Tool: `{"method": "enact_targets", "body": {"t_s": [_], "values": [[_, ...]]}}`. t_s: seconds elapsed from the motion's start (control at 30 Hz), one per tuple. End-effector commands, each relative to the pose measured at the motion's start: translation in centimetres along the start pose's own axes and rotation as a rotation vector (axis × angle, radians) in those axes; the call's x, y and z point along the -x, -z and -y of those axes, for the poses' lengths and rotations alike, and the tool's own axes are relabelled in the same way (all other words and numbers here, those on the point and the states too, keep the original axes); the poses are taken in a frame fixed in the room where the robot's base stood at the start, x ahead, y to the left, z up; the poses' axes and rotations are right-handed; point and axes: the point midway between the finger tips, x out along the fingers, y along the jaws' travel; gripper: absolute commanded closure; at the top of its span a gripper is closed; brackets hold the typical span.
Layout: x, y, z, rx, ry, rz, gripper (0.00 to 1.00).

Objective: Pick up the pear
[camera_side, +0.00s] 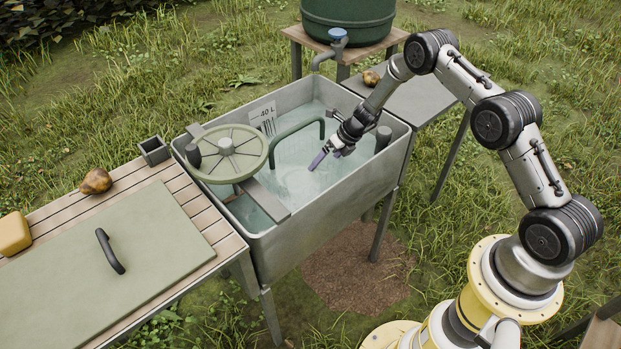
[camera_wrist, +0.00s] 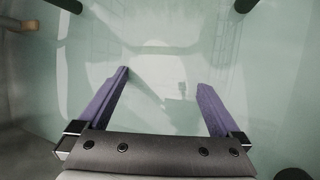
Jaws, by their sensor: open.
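One brown pear (camera_side: 96,181) lies on the slatted wooden table at the left, beside the green board. A second brown pear (camera_side: 371,78) sits on the grey side table behind the basin. My gripper (camera_side: 318,160) is over the water-filled basin, apart from both pears. In the wrist view, its two purple fingers (camera_wrist: 162,82) are spread wide with nothing between them, above pale water. Neither pear shows in the wrist view.
The metal basin (camera_side: 330,223) holds water, with a green handwheel (camera_side: 226,153) on a crossbar and a green curved pipe (camera_side: 296,127). A tank (camera_side: 348,18) with a tap stands behind. A small grey box (camera_side: 153,151), yellow block (camera_side: 13,233) and handled board (camera_side: 110,265) occupy the left table.

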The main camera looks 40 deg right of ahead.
Motion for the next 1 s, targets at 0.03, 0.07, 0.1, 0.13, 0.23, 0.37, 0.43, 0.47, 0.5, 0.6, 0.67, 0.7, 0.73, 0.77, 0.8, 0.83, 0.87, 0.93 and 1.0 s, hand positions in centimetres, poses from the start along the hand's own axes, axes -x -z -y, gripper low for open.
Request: {"method": "enact_targets", "body": {"t_s": [0.03,0.07,0.1,0.13,0.23,0.37,0.43,0.47,0.5,0.6,0.67,0.7,0.73,0.77,0.8,0.83,0.87,0.93,1.0], "values": [[-0.6,0.0,-0.1,0.001,0.0,0.0,0.0],[-0.9,0.0,-0.1,0.001,0.0,-0.001,0.0],[-1.2,-0.1,-0.1,0.002,0.0,0.0,0.0],[-1.3,-0.1,-0.1,0.002,0.0,0.0,0.0],[-1.8,-0.1,-0.1,0.002,0.0,0.0,0.0],[-3.2,0.0,-0.1,0.003,-0.001,-0.001,0.0],[-4.3,0.0,-0.1,0.002,0.0,-0.001,0.0],[-4.7,0.0,-0.1,0.002,0.0,-0.001,0.0],[-5.3,0.0,-0.1,0.001,0.0,-0.002,0.0],[-6.4,-0.1,-0.1,0.002,0.0,0.0,0.0],[-6.9,-0.1,-0.1,0.003,0.0,0.001,0.0],[-7.1,-0.1,-0.1,0.002,0.0,0.001,0.0],[-7.2,-0.1,-0.1,0.001,0.0,0.001,0.0],[-7.3,-0.1,-0.1,0.001,0.0,0.001,0.0],[-7.3,-0.1,-0.1,0.001,0.0,0.001,0.0],[-7.4,-0.1,-0.1,0.001,0.0,0.001,0.0],[-7.4,-0.1,-0.1,0.001,0.0,0.001,0.0],[-7.3,-0.1,-0.1,0.001,0.0,0.001,0.0],[-7.3,-0.1,-0.1,0.001,0.0,0.001,0.02]]}}
